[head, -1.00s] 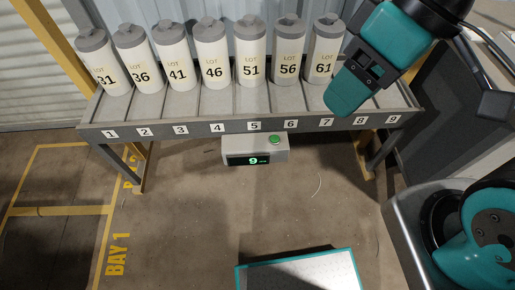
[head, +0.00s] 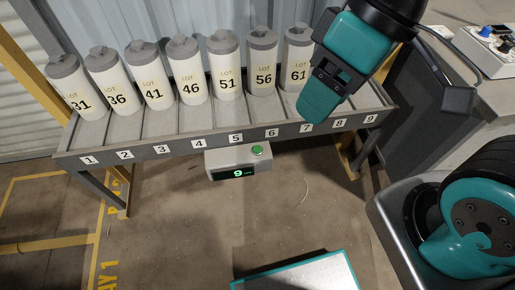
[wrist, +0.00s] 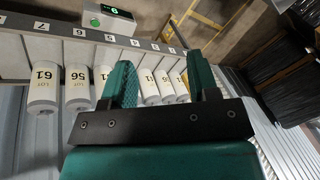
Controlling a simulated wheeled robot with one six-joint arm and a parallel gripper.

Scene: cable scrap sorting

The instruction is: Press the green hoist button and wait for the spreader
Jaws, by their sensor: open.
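A green button (head: 257,150) sits on top of a small grey box (head: 231,162) on the shelf's front edge, above a display reading 9. The box also shows at the top of the wrist view (wrist: 108,17). No hoist label is readable on it. My gripper (head: 313,108) is open and empty over the right part of the shelf, to the right of and above the button in the picture, apart from it. In the wrist view its two teal fingers (wrist: 161,80) stand apart. I see no spreader in these frames.
White lot bottles (head: 227,75) stand in the slots of a numbered shelf (head: 110,152); slots on the right are empty. A control box (head: 490,52) with a blue knob and a red part sits at upper right. A teal-edged plate (head: 300,275) lies below. The floor between is mostly clear.

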